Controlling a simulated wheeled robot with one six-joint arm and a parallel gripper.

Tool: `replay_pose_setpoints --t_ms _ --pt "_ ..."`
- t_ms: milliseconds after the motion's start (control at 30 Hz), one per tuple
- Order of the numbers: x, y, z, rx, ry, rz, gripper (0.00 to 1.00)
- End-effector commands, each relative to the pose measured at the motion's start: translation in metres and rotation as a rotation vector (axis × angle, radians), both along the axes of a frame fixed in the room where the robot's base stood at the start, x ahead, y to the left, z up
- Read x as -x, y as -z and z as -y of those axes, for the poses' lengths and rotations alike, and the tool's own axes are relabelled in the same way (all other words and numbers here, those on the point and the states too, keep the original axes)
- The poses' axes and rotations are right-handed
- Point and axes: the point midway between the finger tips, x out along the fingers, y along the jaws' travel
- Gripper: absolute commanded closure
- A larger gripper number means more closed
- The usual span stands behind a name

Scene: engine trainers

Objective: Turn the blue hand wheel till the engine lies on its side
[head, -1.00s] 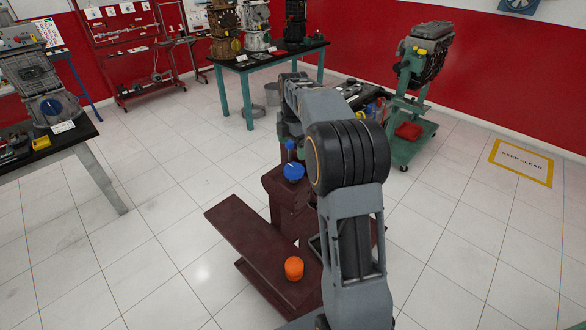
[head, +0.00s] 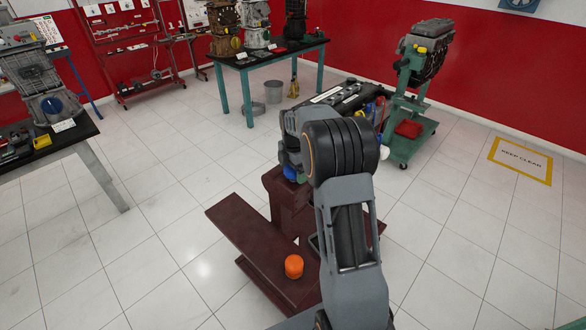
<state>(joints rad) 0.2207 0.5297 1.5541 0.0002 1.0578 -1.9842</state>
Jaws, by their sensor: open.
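The blue hand wheel (head: 290,172) shows as a small patch at the top of the dark red stand (head: 240,232), mostly covered by my arm. The engine (head: 345,97) is a dark block with a row of round marks along its top, behind my arm. My arm hides its lower part, so its full tilt is hard to read. My gripper (head: 289,157) is at the wheel, just above the blue patch, and largely hidden by my own wrist. It is open. Whether its fingers touch the wheel cannot be seen.
An orange cap (head: 293,266) sits on the stand's low beam. A green wheeled engine stand (head: 400,148) is behind to the right. A table with engines (head: 262,58) is at the back, a dark bench (head: 80,130) at the left. The tiled floor (head: 150,235) between is clear.

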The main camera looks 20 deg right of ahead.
Motion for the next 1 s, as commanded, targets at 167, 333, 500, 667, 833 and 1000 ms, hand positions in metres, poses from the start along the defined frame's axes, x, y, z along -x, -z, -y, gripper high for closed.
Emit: replay_pose_setpoints --t_ms 167,333,500,667,833,1000 --pt "-0.0001 -0.0003 0.0 0.0 0.0 0.0 0.18" --pt "-0.0001 -0.0005 0.0 0.0 0.0 0.0 0.34" --pt "0.0 -0.0005 0.0 0.0 0.0 0.0 0.51" --pt "0.0 -0.0005 0.0 0.0 0.004 0.0 0.55" --pt "-0.0002 -0.0003 0.0001 0.0 0.043 0.0 0.55" --pt "-0.0009 0.0 0.0002 0.001 0.143 0.0 0.55"
